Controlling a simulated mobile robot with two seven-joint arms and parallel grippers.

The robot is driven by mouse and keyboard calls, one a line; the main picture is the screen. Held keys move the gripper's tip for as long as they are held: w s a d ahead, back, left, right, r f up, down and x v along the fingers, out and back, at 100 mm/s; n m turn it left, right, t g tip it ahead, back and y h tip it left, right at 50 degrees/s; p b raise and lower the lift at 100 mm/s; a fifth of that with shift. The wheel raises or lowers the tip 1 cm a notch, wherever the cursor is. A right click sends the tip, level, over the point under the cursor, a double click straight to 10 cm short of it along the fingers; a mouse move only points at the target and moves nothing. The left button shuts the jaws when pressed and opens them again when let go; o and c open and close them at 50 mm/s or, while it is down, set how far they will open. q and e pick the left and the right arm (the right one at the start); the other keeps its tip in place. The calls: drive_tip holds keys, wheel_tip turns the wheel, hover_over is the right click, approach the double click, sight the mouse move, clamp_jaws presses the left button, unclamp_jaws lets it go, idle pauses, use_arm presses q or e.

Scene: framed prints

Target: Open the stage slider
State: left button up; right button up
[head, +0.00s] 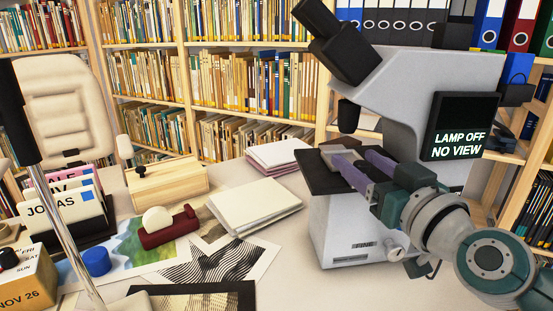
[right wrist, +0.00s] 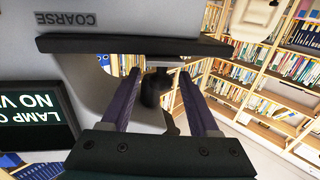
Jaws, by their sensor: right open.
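The grey microscope (head: 420,85) stands on the right of the table, with a black eyepiece tube at its top. Its black stage (head: 318,172) juts out to the left above the pale base. My right gripper (head: 352,157) is open, its two purple fingers reaching over the stage from the right. In the right wrist view the open fingers (right wrist: 159,72) are apart, near the stage's dark edge (right wrist: 130,45); a dark rounded part shows between them. I cannot tell whether the fingers touch anything. I cannot clearly pick out the stage slider. My left gripper is out of view.
The microscope's screen (head: 460,127) reads "LAMP OFF NO VIEW". White papers or books (head: 254,205), a wooden box (head: 166,182), a dark red roller blotter (head: 168,228) and prints (head: 215,262) lie left of the microscope. A metal pole (head: 65,235) rises at the left. Bookshelves stand behind.

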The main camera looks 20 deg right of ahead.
clamp_jaws()
idle(0.4)
idle(1.0)
